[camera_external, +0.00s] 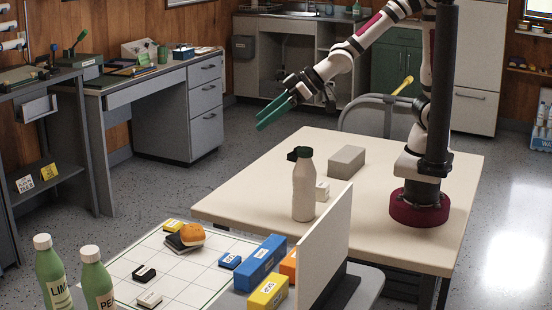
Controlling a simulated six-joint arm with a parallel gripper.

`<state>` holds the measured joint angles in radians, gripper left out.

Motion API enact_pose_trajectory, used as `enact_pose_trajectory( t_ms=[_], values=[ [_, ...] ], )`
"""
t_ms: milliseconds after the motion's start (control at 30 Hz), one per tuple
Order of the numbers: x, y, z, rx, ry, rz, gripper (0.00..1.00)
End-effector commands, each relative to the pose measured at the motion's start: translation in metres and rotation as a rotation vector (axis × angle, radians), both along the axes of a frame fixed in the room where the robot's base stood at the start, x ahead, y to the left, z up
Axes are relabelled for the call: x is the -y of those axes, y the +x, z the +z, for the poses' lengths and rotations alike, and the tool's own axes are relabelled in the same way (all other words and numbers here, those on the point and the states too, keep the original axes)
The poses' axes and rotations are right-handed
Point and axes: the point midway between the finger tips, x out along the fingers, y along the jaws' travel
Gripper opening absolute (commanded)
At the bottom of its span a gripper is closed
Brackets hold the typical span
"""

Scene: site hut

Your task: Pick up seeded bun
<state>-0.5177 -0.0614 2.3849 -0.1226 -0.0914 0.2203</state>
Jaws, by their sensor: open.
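The seeded bun (191,235) is a rounded orange-brown bun. It sits on a small dark piece on the white gridded board (205,268) at the lower left. My gripper (264,115) has green fingers and is up in the air beyond the far left edge of the cream table. It is open and empty, well above and behind the bun, and touches nothing.
A white bottle (304,190) stands on the cream table (400,236) with a grey-beige block (346,161) behind it. An upright white panel (326,240), blue box (260,262) and yellow box (268,291) stand right of the bun. Green bottles (53,275) stand front left.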

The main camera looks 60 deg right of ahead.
Motion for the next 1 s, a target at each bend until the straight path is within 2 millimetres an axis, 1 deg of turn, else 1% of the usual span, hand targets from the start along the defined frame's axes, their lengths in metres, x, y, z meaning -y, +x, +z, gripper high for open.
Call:
enact_pose_trajectory(
  t_ms=[33,67,100,133,200,300,400,500,567,900,1000],
  values=[
    [-0.047,-0.002,0.001,0.100,0.044,0.131,1.00],
    [-0.076,-0.006,0.005,0.173,0.083,0.214,1.00],
    [-0.110,-0.017,0.005,0.252,0.136,0.313,1.00],
    [-0.100,-0.014,-0.035,0.230,0.119,0.288,1.00],
    [-0.097,-0.013,-0.088,0.232,0.118,0.280,1.00],
    [-0.097,-0.011,-0.137,0.242,0.123,0.278,1.00],
    [-0.097,-0.010,-0.166,0.248,0.127,0.279,1.00],
    [-0.098,-0.009,-0.179,0.253,0.129,0.278,1.00],
    [-0.102,-0.006,-0.183,0.255,0.131,0.279,1.00],
    [-0.148,0.040,-0.209,0.258,0.131,0.280,1.00],
    [-0.159,0.051,-0.216,0.256,0.131,0.280,1.00]
  ],
)
